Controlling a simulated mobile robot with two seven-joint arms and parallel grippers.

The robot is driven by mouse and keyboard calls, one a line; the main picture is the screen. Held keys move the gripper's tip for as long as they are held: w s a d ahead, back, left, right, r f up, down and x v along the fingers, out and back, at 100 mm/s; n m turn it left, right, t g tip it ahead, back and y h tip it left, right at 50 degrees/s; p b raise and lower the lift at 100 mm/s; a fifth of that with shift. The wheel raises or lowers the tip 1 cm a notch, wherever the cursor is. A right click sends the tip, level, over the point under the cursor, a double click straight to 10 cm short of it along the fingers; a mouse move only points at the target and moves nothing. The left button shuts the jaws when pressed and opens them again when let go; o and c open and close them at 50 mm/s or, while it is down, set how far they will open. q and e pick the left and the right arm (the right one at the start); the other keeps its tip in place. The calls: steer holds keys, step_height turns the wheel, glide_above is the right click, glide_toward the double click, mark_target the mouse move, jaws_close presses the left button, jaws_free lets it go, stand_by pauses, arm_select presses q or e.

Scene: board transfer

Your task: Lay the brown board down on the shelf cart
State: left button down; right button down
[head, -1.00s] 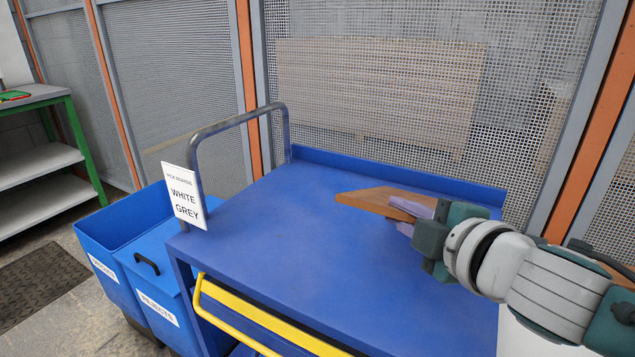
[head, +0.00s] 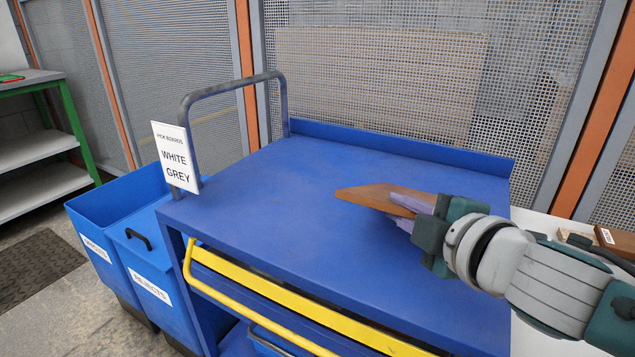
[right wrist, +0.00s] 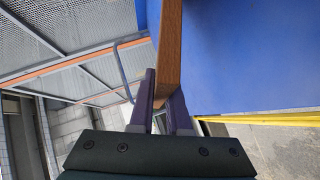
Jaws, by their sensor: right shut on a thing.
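The brown board (head: 376,198) is held in my right gripper (head: 408,207), which is shut on its near right end. It is over the right half of the blue top of the shelf cart (head: 270,190). In the right wrist view the board (right wrist: 169,50) stands out between the two purple fingers (right wrist: 160,104), edge toward the camera. The blue cart top (right wrist: 240,55) shows beside it. I cannot tell for sure how large the gap between board and cart top is. My left gripper is not in view.
The cart top is otherwise bare, with a raised back lip (head: 400,150). A grey handle (head: 235,85) with a white sign (head: 175,158) rises at its left. Blue bins (head: 140,255) stand left of the cart. A white surface (head: 555,225) with boards lies to the right.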

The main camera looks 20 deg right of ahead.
steer(key=shift+f, duration=0.15)
stand_by(0.5)
steer(key=c, duration=0.8)
jaws_free()
steer(key=shift+o, duration=0.2)
steer(key=shift+f, duration=0.1)
